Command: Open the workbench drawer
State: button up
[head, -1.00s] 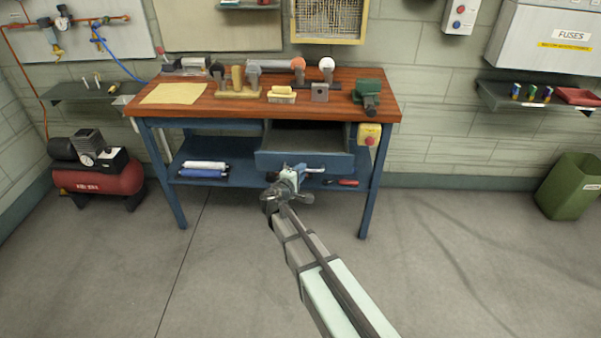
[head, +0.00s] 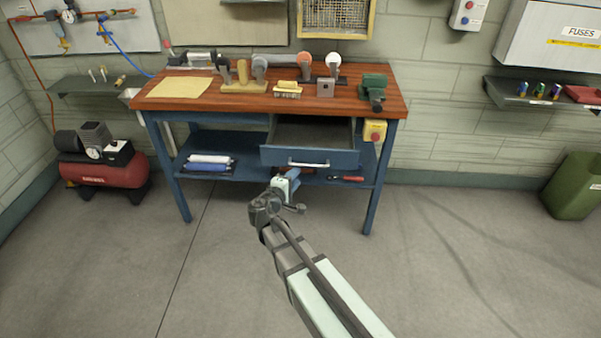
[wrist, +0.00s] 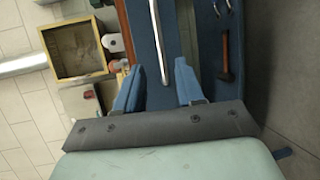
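The workbench drawer (head: 275,157) is blue and stands pulled out from under the wooden top, its inside showing from above. Its silver bar handle (head: 309,164) runs across the front. In the wrist view the handle (wrist: 159,42) lies ahead of and between my fingers, apart from them.
The workbench (head: 180,103) carries a green vise (head: 373,90) and several tools on top. Its lower shelf holds rolls (head: 209,161) and a red-handled tool (head: 347,179). A red compressor (head: 103,172) stands left and a green bin (head: 575,187) right. The floor in front is clear.

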jog(key=shift+v, duration=2.5)
jog(key=s+d+f+m+g+y, duration=0.1)
jog(key=s+d+f+m+g, duration=0.2)
jog(key=s+f+g, duration=0.6)
jog(key=s+d+f+m+g+y, duration=0.2)
jog(key=s+d+f+m+g, duration=0.15)
jog(key=s+f, duration=0.85)
jog(key=s+d+f+m+g+y, duration=0.1)
jog(key=s+d+f+m+g, duration=0.3)
jog(key=s+d+f, duration=0.4)
jog(key=s+d+f+m+g+y, duration=0.2)
jog(key=s+d+f+m+g, duration=0.2)
jog(key=s+d+f, duration=0.5)
jog(key=s+d+g, duration=0.1)
jog(key=s+d, duration=0.3)
jog(key=s, duration=0.3)
jog(key=shift+f, duration=0.2)
